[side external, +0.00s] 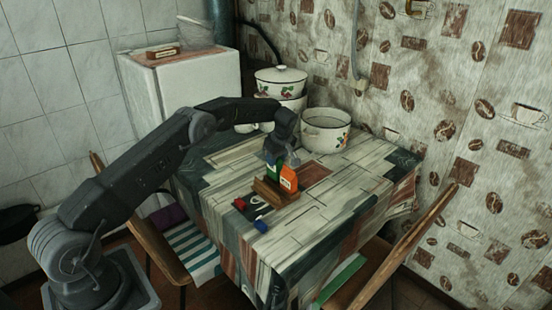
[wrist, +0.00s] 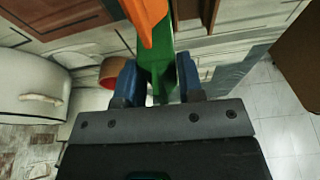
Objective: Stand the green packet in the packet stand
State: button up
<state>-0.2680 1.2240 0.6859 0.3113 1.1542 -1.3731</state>
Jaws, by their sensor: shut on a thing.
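The green packet (side external: 270,171) is under my gripper (side external: 273,157), at the left of the orange packet (side external: 289,179) in the side view. The brown packet stand (side external: 277,197) is on the table, and the orange packet stands upright in it. In the wrist view, my blue fingers (wrist: 157,82) are shut on the green packet (wrist: 158,62). The orange packet (wrist: 148,22) overlaps it at the top. The green packet's lower end is hidden behind the orange packet and stand, so I cannot tell whether it is in the stand or just above it.
A small red thing (side external: 239,204) and a small blue thing (side external: 260,226) lie on the table (side external: 330,190) in front of the stand. A white pot (side external: 325,133) and a lidded pot (side external: 280,80) stand behind. The table's right side is clear.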

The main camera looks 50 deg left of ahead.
jog(key=shift+f, duration=1.4)
dwell(0.6)
jog(key=o, duration=0.9)
jog(key=s+d+r+m, duration=0.1)
jog(key=s+d+r, duration=0.15)
jog(key=r, duration=0.55)
jog(key=s+d+r+m+t, duration=0.1)
jog(key=d+r, duration=0.2)
jog(key=r, duration=0.5)
jog(key=s+d+r+m, duration=0.2)
jog(key=d+r, duration=0.1)
jog(key=r, duration=0.4)
jog(key=s+d+r+m+t+h, duration=0.1)
jog(key=s+d+r+m+t, duration=0.1)
jog(key=s+d+r+m, duration=0.55)
jog(key=s+d+f+m, duration=0.1)
jog(key=s+d+m, duration=0.1)
jog(key=s, duration=0.7)
jog(key=s+d+f+m+t+h, duration=0.1)
jog(key=s+d+m, duration=0.1)
jog(key=s, duration=0.7)
jog(key=s+d+f+m+t+h, duration=0.1)
jog(key=s+m, duration=0.1)
jog(key=s, duration=0.7)
jog(key=shift+s+d, duration=0.35)
jog(key=shift+d, duration=0.05)
